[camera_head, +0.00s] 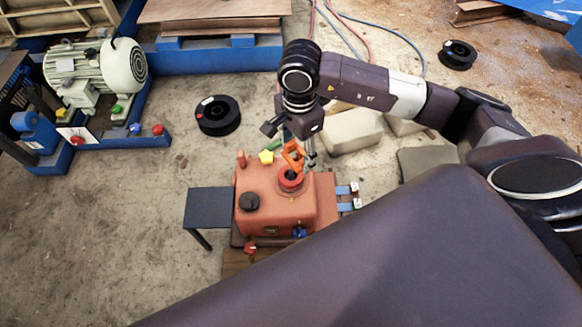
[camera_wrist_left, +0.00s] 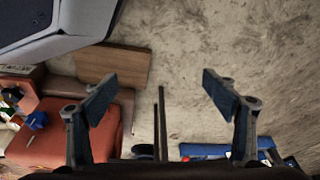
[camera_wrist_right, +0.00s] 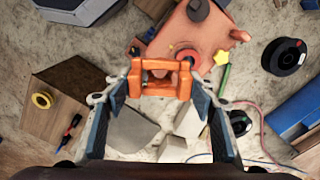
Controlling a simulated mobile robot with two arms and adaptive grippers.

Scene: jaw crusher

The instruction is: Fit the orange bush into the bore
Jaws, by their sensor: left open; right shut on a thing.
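The orange bush (camera_wrist_right: 160,78) is an orange, frame-like part in the right wrist view. It is clamped between the two fingers of my right gripper (camera_wrist_right: 162,98). In the head view the bush (camera_head: 292,156) hangs tilted at the tip of my right gripper (camera_head: 302,150), just above and beside the red-rimmed bore (camera_head: 290,179) on the orange housing (camera_head: 270,210). I cannot tell whether bush and rim touch. In the right wrist view the bush partly covers the bore rim (camera_wrist_right: 188,54). My left gripper (camera_wrist_left: 160,88) is open and empty over the floor; the head view does not show it.
A yellow star knob (camera_head: 266,157) and an upright peg (camera_head: 241,159) stand close to the bore. A black cap (camera_head: 249,202) sits on the housing. A dark side table (camera_head: 210,207) is at its left. Pale blocks (camera_head: 352,131) lie behind the right gripper.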

